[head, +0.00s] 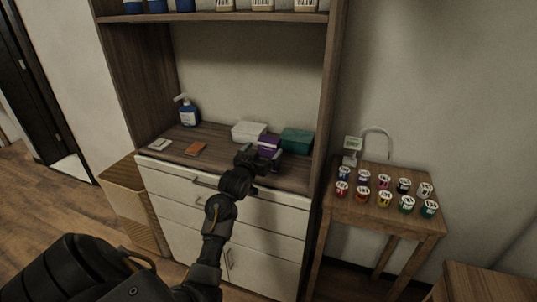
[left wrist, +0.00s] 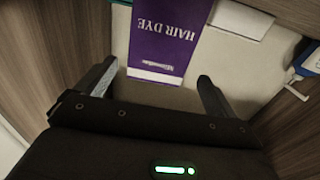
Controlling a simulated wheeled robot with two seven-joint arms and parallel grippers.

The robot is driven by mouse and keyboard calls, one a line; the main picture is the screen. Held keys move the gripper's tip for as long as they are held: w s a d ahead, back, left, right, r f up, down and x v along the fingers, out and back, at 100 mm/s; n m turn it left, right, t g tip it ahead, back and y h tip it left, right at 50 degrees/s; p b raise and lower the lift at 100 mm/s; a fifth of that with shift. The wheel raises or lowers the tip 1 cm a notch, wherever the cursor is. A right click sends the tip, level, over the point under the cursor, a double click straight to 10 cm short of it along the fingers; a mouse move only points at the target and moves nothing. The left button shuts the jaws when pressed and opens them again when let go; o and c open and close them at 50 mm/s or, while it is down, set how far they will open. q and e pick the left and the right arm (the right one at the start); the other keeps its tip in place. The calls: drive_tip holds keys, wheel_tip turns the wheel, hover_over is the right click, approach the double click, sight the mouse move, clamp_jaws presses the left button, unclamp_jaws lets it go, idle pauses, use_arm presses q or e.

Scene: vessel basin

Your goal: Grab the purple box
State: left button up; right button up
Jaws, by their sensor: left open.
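The purple box (head: 269,146) stands on the wooden counter of the cabinet, between a white box and a green box in the head view. In the left wrist view the purple box (left wrist: 162,42) shows its face with "HAIR DYE" lettering, upside down. My left gripper (head: 262,158) is at the box's near side and partly hides it. In the left wrist view my left gripper (left wrist: 155,84) is open, with one finger to each side of the box's near end. Whether a finger touches the box cannot be told. My right gripper is not in view.
A white box (head: 249,131) and a green box (head: 297,141) flank the purple box. A side table (head: 350,212) holds several small jars. The cabinet's right side panel is near.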

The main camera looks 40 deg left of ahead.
sight(267, 146)
use_arm(q)
drive_tip(key=shift+r, duration=0.1)
drive_tip(key=x, duration=0.1)
drive_tip(key=p+x, duration=0.1)
drive_tip(key=x, duration=0.2)
drive_tip(key=shift+w+d+r+p, duration=0.15)
drive_tip(key=shift+w+r+p, duration=0.15)
drive_tip(key=shift+w+p, duration=0.05)
drive_tip(key=shift+w+f, duration=0.1)
drive_tip(key=shift+w, duration=0.2)
drive_tip(key=c, duration=1.2)
